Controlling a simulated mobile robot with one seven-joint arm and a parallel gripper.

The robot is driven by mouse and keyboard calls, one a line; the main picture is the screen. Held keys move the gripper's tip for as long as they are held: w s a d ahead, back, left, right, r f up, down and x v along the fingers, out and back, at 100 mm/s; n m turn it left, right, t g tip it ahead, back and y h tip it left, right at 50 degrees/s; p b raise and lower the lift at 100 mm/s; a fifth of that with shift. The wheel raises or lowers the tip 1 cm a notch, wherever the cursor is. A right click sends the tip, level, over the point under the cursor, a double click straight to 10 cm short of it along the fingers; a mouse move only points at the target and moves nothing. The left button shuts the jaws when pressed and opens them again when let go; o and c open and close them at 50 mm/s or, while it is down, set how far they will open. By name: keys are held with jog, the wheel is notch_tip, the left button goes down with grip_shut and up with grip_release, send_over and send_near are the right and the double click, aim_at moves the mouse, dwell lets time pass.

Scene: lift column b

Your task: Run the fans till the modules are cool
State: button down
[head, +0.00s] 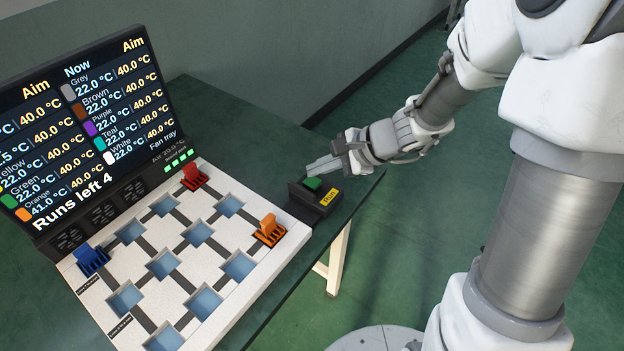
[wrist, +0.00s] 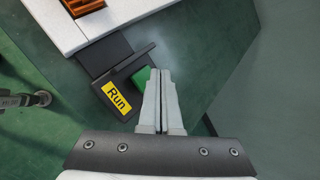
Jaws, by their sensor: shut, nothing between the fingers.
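A black box with a yellow Run label (head: 328,197) and a green button (head: 312,183) stands on the dark green table, right of the white board. My gripper (head: 318,167) is shut and empty, with its fingertips just above or beside the green button; I cannot tell if they touch. In the wrist view the fingers (wrist: 157,85) partly cover the green button (wrist: 141,76). The white board (head: 180,215) has blue recesses and holds a red module (head: 193,178), a blue module (head: 91,260) and an orange module (head: 268,230). The screen (head: 85,125) reads Orange 41.0 °C, aim 40.0, Runs left 4.
Fans (head: 103,213) sit below the screen, with lit green bars (head: 180,160) at its right end. The screen's left part is cut off. The table (head: 225,110) is clear behind the board. Its right edge lies close to the Run box.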

aim_at(318, 182)
jog(key=shift+f, duration=0.1)
jog(key=shift+f+b, duration=0.3)
jog(key=shift+b, duration=0.2)
jog(key=shift+f+b, duration=0.5)
jog(key=shift+b, duration=0.05)
dwell(0.4)
jog(key=shift+r, duration=0.1)
jog(key=shift+r+p, duration=0.7)
jog(key=shift+r, duration=0.1)
jog(key=shift+r, duration=0.15)
notch_tip(318, 182, up, 5)
jog(key=p, duration=0.4)
dwell(1.5)
